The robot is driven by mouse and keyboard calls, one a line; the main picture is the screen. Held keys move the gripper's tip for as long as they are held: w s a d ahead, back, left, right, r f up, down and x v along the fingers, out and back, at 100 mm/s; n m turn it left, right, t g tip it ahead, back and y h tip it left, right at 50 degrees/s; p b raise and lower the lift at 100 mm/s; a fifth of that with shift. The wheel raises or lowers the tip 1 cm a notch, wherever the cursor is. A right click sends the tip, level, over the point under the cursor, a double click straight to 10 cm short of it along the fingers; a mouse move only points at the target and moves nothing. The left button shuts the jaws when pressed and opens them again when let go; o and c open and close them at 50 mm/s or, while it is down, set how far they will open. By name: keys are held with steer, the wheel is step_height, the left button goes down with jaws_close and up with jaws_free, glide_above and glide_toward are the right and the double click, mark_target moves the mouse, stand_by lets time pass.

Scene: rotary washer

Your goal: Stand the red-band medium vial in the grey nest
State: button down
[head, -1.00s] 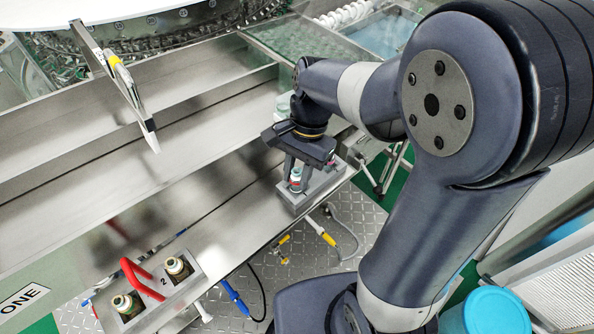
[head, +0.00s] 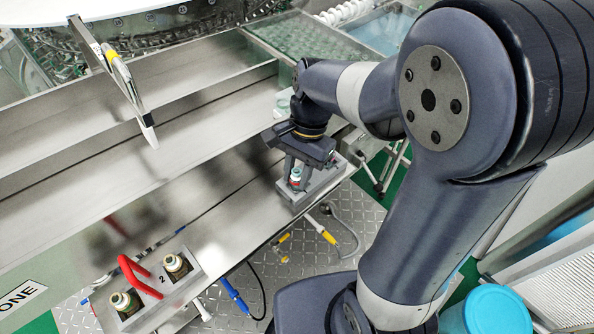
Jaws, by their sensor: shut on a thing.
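My gripper (head: 294,172) points down at the grey nest (head: 312,190) near the right end of the steel ledge. It is shut on a small vial (head: 295,177) with a white and reddish top. The vial is upright, at the nest's left part. Whether its base is seated in the nest is hidden by the nest and the fingers. My wrist covers the back of the nest.
A grey holder marked 2 (head: 157,290) with a red handle (head: 137,275) holds two vials at the lower left. A pale round item (head: 283,104) stands behind my wrist. A white-and-yellow tool (head: 125,85) overhangs the trough.

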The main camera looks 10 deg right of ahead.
steer(key=shift+f, duration=0.1)
steer(key=c, duration=1.1)
jaws_free()
steer(key=v, duration=1.1)
steer(key=shift+f, duration=0.1)
steer(key=x, duration=1)
steer(key=shift+s+a+f, duration=0.1)
steer(key=shift+f, duration=0.2)
steer(key=shift+r, duration=0.15)
